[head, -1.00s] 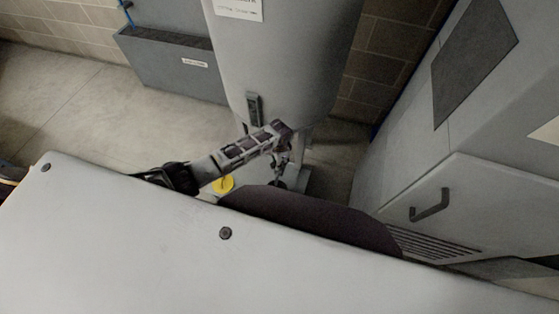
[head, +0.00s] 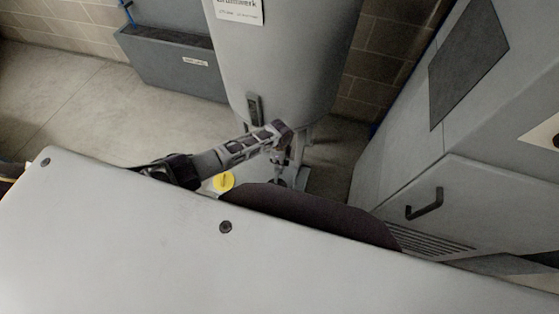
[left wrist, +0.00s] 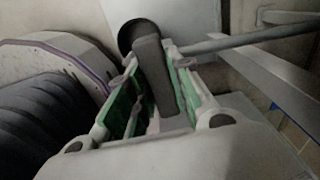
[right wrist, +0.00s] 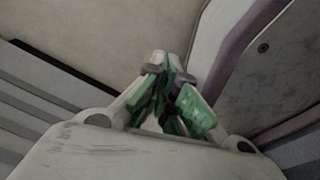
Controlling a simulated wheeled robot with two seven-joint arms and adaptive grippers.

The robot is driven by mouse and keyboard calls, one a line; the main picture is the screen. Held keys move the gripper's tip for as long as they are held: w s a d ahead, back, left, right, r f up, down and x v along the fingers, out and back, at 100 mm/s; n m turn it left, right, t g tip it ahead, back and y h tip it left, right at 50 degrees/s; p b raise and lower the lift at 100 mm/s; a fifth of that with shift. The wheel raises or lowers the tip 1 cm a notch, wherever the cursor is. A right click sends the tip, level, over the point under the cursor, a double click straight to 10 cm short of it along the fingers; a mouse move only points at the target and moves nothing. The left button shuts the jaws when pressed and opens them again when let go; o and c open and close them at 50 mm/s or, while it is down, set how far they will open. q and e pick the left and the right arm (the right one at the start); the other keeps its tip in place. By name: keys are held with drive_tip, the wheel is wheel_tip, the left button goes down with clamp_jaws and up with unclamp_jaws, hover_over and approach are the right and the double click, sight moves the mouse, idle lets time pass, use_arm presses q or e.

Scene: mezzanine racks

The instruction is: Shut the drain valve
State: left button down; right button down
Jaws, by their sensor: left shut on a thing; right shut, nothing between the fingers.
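The grey tank (head: 290,65) stands ahead in the head view. My left arm reaches to its foot, where my left gripper (head: 283,163) is small and partly hidden. In the left wrist view, my left gripper (left wrist: 152,100) is shut on a dark grey valve lever (left wrist: 152,70), which lies between the green finger pads. A black round end (left wrist: 137,36) shows just behind the lever. The valve body cannot be made out. My right gripper (right wrist: 167,105) is shut and empty in the right wrist view; it is out of sight in the head view.
A yellow round tag (head: 223,182) is beside my left arm, low near the tank. A grey cabinet (head: 440,185) with a black handle (head: 425,205) stands close on the right. A blue-grey bin (head: 170,65) stands by the back wall. Open floor (head: 70,105) lies on the left.

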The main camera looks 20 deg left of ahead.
use_arm(q)
drive_tip(key=shift+d+m, duration=0.1)
drive_tip(key=shift+m, duration=0.3)
use_arm(e)
drive_tip(key=shift+w+d, duration=0.3)
drive_tip(key=shift+w, duration=0.2)
drive_tip(key=shift+s+d, duration=0.1)
drive_tip(key=shift+s, duration=0.2)
use_arm(q)
drive_tip(key=c, duration=1.5)
unclamp_jaws()
drive_tip(key=shift+o, duration=1.1)
drive_tip(key=shift+r, duration=1.5)
wheel_tip(320, 180, up, 9)
use_arm(e)
drive_tip(key=shift+s+a, duration=0.1)
drive_tip(key=shift+a, duration=0.15)
